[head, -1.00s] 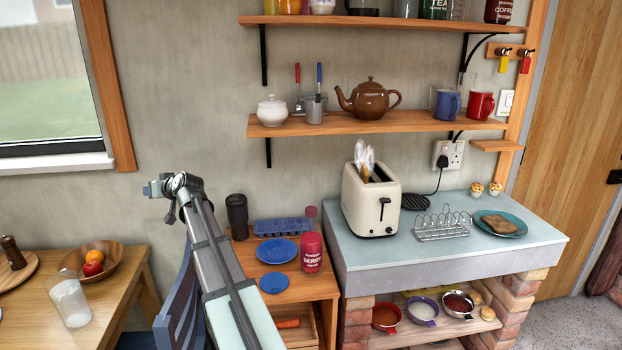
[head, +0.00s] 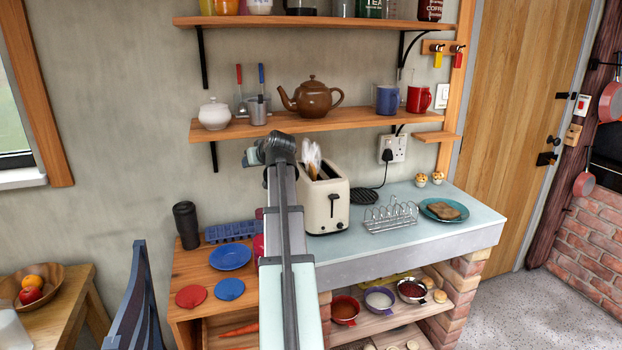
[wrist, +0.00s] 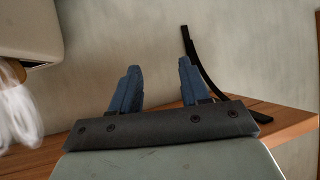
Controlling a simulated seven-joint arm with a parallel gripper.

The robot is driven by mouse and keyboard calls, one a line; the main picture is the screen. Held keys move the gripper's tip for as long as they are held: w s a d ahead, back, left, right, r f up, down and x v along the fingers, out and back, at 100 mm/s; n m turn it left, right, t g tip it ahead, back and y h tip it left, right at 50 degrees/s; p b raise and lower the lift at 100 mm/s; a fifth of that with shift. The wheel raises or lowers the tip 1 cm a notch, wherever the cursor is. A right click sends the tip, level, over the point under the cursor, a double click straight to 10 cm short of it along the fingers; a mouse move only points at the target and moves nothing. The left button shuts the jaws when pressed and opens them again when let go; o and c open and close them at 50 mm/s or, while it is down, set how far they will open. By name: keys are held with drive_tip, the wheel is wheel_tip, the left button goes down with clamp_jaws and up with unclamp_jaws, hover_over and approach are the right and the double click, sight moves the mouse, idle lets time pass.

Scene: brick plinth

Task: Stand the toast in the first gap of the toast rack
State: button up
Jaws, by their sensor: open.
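The toast (head: 443,209) lies flat on a teal plate (head: 462,213) at the right of the pale counter. The wire toast rack (head: 391,217) stands on the counter between the toaster and the plate, and its gaps look empty. My gripper (wrist: 158,90) is open and empty, with its two blue fingers apart in the wrist view. In the head view its end is up in front of the wall, just left of the toaster and well away from the toast and rack; my arm hides its fingertips there.
A cream toaster (head: 326,205) stands left of the rack, with something steaming in its slot. It also shows in the wrist view (wrist: 28,30). A wooden shelf (head: 330,124) with a teapot (head: 313,98) hangs above. Bare counter lies in front of the plate.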

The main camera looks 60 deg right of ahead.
sight(311, 163)
drive_tip(key=s+d+r+m+g+h, duration=0.15)
drive_tip(key=s+d, duration=0.25)
drive_tip(key=s, duration=0.6)
drive_tip(key=s+d+r+m+g+h, duration=0.15)
drive_tip(key=s+d, duration=0.25)
drive_tip(key=s, duration=0.6)
drive_tip(key=shift+n+t+y, duration=0.3)
drive_tip(key=shift+n+y, duration=0.1)
drive_tip(key=shift+n, duration=0.1)
drive_tip(key=x, duration=0.8)
drive_tip(key=shift+w, duration=0.25)
drive_tip(key=shift+x, duration=2.7)
drive_tip(key=shift+w+a+r, duration=0.1)
drive_tip(key=shift+a, duration=0.05)
clamp_jaws()
